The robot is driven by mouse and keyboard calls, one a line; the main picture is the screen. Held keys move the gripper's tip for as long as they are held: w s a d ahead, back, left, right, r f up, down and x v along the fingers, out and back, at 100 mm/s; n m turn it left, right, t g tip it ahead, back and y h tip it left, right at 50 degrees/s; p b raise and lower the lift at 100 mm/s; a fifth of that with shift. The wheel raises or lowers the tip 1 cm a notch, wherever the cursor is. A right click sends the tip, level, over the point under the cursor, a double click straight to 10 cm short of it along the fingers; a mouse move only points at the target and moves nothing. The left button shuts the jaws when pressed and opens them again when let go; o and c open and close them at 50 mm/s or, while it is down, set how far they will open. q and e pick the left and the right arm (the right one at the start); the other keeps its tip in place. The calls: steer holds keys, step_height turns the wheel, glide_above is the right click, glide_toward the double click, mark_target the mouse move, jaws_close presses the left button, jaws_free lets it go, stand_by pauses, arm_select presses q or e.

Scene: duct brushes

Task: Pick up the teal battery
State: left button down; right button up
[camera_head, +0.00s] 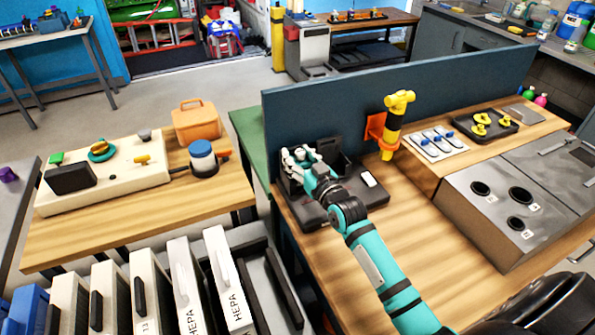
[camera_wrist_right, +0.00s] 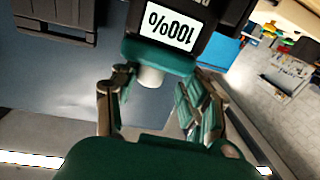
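The teal battery (camera_wrist_right: 157,52) shows in the right wrist view as a dark block with a teal band, a white "100%" label and a pale round stub. My right gripper (camera_wrist_right: 154,92) has its fingers spread apart, with the battery just beyond and between the tips. Whether a finger touches it I cannot tell. In the head view my right gripper (camera_head: 299,157) is over the black dock (camera_head: 312,212) on the wooden bench, beside the blue-grey divider. It hides the battery there. My left gripper is not in view.
A blue-grey divider (camera_head: 400,90) stands behind the dock. A yellow tool (camera_head: 396,115) in an orange holder is to its right. A grey box with round holes (camera_head: 500,205) stands at the right. Bare wood (camera_head: 425,240) lies in front.

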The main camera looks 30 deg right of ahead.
steer(key=shift+d+f, duration=0.1)
steer(key=shift+d, duration=0.15)
jaws_close()
steer(key=shift+r, duration=0.2)
